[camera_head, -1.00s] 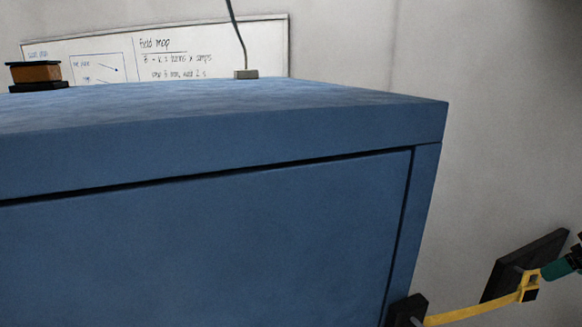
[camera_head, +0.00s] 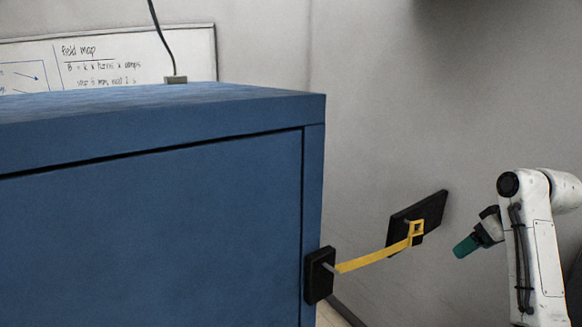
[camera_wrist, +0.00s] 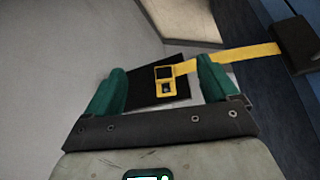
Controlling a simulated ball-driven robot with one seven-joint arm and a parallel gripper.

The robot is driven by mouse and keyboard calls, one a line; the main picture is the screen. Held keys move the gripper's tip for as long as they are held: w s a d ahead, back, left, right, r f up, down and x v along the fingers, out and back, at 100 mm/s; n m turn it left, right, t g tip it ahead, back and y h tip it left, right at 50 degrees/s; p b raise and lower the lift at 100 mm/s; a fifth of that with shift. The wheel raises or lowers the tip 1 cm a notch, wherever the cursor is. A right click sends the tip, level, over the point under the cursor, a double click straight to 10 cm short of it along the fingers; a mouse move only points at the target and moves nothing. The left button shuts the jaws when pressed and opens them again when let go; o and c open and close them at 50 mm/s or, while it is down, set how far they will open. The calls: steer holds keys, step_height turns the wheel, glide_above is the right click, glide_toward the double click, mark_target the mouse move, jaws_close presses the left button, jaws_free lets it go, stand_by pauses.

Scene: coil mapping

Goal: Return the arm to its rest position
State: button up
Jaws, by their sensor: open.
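My gripper (camera_head: 462,248), with teal fingers, shows at the right of the head view, in front of the white arm. In the wrist view my gripper (camera_wrist: 162,68) is open, its two teal fingers wide apart with nothing held between them. A yellow strap (camera_head: 370,261) with a square buckle (camera_head: 416,230) lies just left of my gripper in the head view, with a gap between them. In the wrist view the strap (camera_wrist: 235,55) and buckle (camera_wrist: 166,82) appear beyond the fingers, the buckle framed between them.
The strap spans from a black block (camera_head: 319,276) on the blue cabinet's (camera_head: 160,235) right side to a black plate (camera_head: 432,208). A small grey box (camera_head: 176,80) with a cable sits on the cabinet top. A whiteboard (camera_head: 130,50) is behind. Open space lies right of the cabinet.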

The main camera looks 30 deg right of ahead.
steer(key=a+f+g+y, duration=0.1)
steer(key=a+f, duration=0.9)
steer(key=a, duration=0.3)
steer(key=a+f+g+y, duration=0.1)
steer(key=a+f, duration=0.9)
steer(key=a, duration=0.3)
steer(key=s+a+f+g, duration=0.1)
steer(key=s+a+f, duration=0.1)
steer(key=s+a, duration=0.2)
steer(key=s+a+f+n+g, duration=0.1)
steer(key=s+a+f, duration=0.2)
steer(key=s, duration=0.6)
steer(key=s+a+f+h, duration=0.1)
steer(key=s+a+f, duration=0.1)
steer(key=s+a, duration=0.3)
steer(key=shift+s+a+f+n+g, duration=0.3)
steer(key=shift+s+a+f+g, duration=0.1)
steer(key=shift+s, duration=0.3)
steer(key=shift+c, duration=0.3)
